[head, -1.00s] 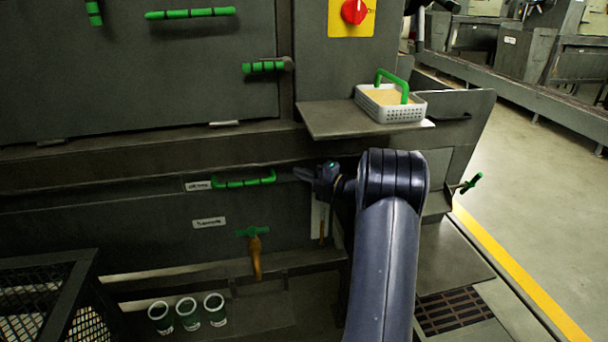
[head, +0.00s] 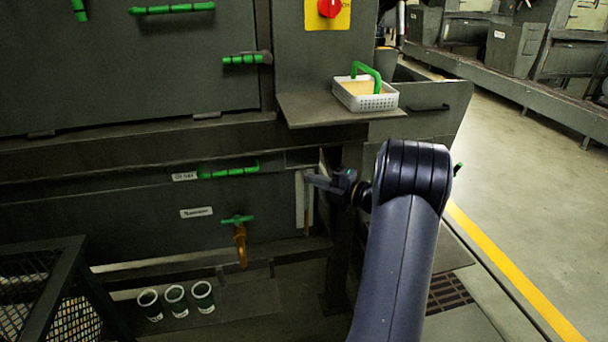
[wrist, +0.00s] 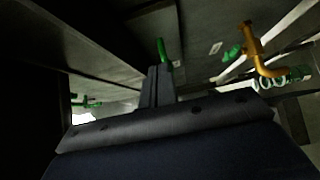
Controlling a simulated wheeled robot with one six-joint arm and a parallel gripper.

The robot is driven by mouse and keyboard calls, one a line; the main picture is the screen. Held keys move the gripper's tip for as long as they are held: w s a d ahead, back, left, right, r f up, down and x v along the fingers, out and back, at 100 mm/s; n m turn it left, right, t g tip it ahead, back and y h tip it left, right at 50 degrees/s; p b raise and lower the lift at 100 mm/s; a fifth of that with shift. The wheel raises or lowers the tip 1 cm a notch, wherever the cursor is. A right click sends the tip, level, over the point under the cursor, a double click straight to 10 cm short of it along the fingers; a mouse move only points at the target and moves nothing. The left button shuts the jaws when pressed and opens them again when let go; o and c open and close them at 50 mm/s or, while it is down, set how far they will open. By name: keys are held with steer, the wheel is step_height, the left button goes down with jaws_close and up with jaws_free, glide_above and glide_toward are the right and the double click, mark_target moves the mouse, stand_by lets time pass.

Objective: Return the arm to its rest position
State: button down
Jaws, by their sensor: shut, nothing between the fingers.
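My gripper (head: 318,181) is shut and empty. In the head view it points left, in front of the lower machine front, at the white strip (head: 299,203) with an orange-brown rod, to the right of the green bar handle (head: 228,171). I cannot tell whether it touches the machine. My arm is raised from the lower right and bends at the elbow. In the wrist view the closed fingers (wrist: 160,76) reach forward under a dark overhang, with a green handle (wrist: 164,53) beyond their tips.
A ledge (head: 300,112) carries a white basket (head: 366,102) with a green handle, above my gripper. An orange tap (head: 241,243) and several green-and-white cups (head: 175,300) are lower left. A black mesh frame (head: 40,300) stands at left. Open floor (head: 530,200) lies right.

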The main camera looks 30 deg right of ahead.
steer(key=shift+s+d, duration=0.15)
steer(key=shift+s, duration=0.15)
steer(key=shift+w, duration=0.1)
